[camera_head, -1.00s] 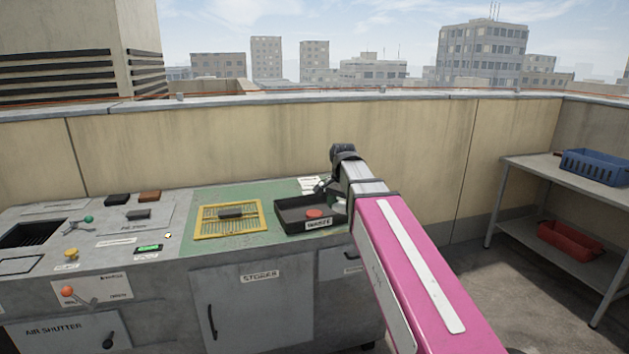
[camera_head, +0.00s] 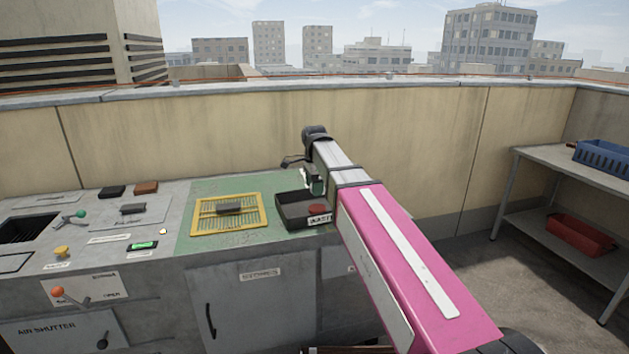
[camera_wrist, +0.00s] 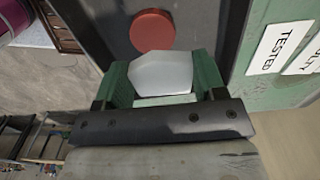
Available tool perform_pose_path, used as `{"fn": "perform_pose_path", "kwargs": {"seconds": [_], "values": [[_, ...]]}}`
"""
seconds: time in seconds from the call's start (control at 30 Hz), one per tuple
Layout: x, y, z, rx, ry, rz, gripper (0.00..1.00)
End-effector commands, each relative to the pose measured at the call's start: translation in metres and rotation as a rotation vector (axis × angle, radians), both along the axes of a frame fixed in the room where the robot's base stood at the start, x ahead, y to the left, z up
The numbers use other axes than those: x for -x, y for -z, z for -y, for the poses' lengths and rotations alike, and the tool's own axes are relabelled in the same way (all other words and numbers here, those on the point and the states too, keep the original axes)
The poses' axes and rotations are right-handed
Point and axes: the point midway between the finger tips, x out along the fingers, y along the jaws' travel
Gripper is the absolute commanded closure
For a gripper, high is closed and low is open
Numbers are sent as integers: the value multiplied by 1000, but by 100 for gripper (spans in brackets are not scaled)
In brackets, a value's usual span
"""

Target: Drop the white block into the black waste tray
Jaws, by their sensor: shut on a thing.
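The white block (camera_wrist: 160,73) is between the green fingers of my gripper (camera_wrist: 160,82) in the wrist view, and the fingers are shut on it. The black waste tray (camera_head: 282,224) stands on the green right part of the counter. Its dark floor (camera_wrist: 198,18) shows behind the block in the wrist view. My gripper (camera_head: 314,188) appears over the tray's right side in the head view. The block cannot be made out there. Its exact height above the tray is unclear.
A red disc (camera_wrist: 152,31) lies in the tray, close to the block in the wrist view. A yellow grid (camera_head: 229,232) with a dark block (camera_head: 229,207) sits left of the tray. A shelf (camera_head: 560,165) with blue and red baskets stands far right.

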Motion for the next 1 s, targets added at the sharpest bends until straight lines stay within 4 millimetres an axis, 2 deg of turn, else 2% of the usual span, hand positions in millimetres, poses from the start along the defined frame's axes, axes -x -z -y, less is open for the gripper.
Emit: {"fn": "perform_pose_path", "kwargs": {"seconds": [0.23,0.57,0.6,0.67,0.7,1.0], "values": [[0,25,0,0,-1,-1,57],[0,30,0,0,-1,1,57],[0,30,0,0,-1,1,30],[0,30,0,0,-1,1,10],[0,30,0,0,-1,1,6],[0,29,0,0,-1,1,6]]}}
